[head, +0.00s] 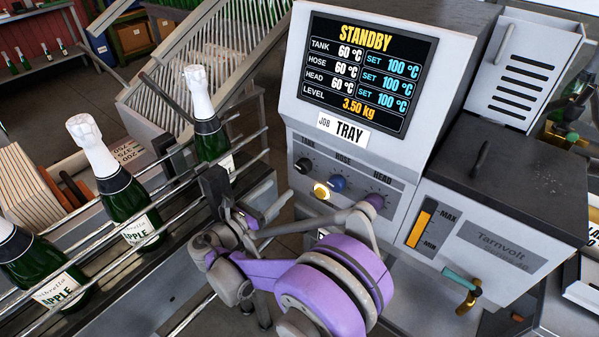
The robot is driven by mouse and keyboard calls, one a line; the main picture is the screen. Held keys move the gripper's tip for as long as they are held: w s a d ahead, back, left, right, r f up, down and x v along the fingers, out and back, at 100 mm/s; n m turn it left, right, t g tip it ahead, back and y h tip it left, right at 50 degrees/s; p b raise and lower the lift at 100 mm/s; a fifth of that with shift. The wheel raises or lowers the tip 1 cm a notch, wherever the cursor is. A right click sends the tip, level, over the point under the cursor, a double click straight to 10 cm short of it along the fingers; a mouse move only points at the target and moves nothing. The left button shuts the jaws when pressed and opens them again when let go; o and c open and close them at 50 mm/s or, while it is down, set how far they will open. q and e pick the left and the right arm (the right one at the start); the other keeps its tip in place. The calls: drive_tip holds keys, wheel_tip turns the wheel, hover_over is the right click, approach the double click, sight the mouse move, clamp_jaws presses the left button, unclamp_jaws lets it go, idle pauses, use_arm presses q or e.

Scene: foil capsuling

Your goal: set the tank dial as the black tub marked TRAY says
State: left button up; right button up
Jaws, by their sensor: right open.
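The tank dial (303,165) is a dark knob under the word TANK on the white machine's front panel. The screen (366,72) reads STANDBY, with tank, hose and head each at 60 °C and set to 100 °C. My right gripper (240,207) is open, to the left of and below the dial, near the bottle rails and apart from the dial. No black tub marked TRAY shows; a JOB TRAY label (343,130) is under the screen. My left gripper is not in view.
A lit yellow button (321,191) is just below the dials. Green foil-topped bottles (122,195) stand between metal rails at left. A level gauge (421,229) and a brass tap with a teal handle (462,285) are at right. The tank's dark lid (510,178) is closed.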

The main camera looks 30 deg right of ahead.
sight(301, 169)
drive_tip(key=p+x, duration=0.1)
drive_tip(key=x, duration=0.9)
drive_tip(key=shift+w+d, duration=0.2)
drive_tip(key=shift+d, duration=0.1)
drive_tip(key=c, duration=1.1)
